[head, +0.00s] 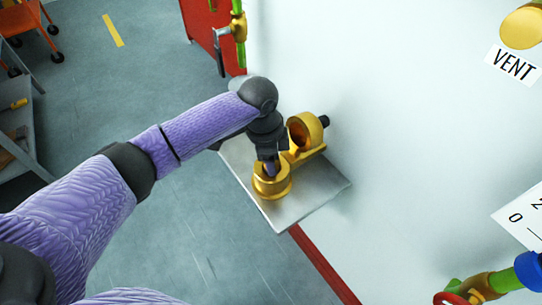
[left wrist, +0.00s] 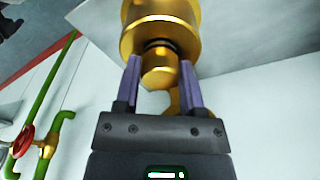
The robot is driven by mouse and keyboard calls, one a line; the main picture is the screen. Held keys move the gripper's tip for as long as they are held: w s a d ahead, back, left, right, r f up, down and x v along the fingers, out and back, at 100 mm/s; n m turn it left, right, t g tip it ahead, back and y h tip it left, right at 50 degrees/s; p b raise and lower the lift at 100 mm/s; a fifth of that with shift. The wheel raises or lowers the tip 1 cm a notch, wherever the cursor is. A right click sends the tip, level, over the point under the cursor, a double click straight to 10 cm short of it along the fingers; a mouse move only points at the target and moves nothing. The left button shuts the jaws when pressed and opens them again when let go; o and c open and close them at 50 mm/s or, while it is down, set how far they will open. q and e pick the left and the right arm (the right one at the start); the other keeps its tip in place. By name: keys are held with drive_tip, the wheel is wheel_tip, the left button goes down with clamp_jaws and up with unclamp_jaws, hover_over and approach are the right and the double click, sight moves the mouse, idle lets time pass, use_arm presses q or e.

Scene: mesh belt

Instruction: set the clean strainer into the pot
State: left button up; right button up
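My left gripper (head: 270,165) reaches down over a flanged brass piece (head: 271,188) on a metal shelf. In the left wrist view, its two purple fingers (left wrist: 160,75) stand on either side of a small brass knob (left wrist: 159,70). The knob sits below a dark ring and a wider brass cylinder (left wrist: 160,30). I cannot tell whether the fingers press on the knob or leave thin gaps. Behind it, a tilted brass cup (head: 305,132) shows a dark hollow inside. I cannot make out the strainer's mesh or tell whether it is seated. My right gripper is not in view.
The metal shelf (head: 318,190) stands against a white wall (head: 400,120). A green pipe with a brass valve (head: 238,27) runs behind, beside a red panel. Coloured pipes (head: 480,287) are at lower right. Open floor (head: 90,90) lies left, with a grey rack at the edge.

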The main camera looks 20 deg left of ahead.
use_arm(q)
drive_tip(key=o, duration=0.4)
drive_tip(key=shift+c, duration=0.2)
drive_tip(key=shift+r, duration=0.1)
wheel_tip(320, 180, up, 12)
drive_tip(key=a+p, duration=0.1)
drive_tip(key=p, duration=0.3)
drive_tip(key=shift+s+a, duration=0.15)
drive_tip(key=shift+s, duration=0.1)
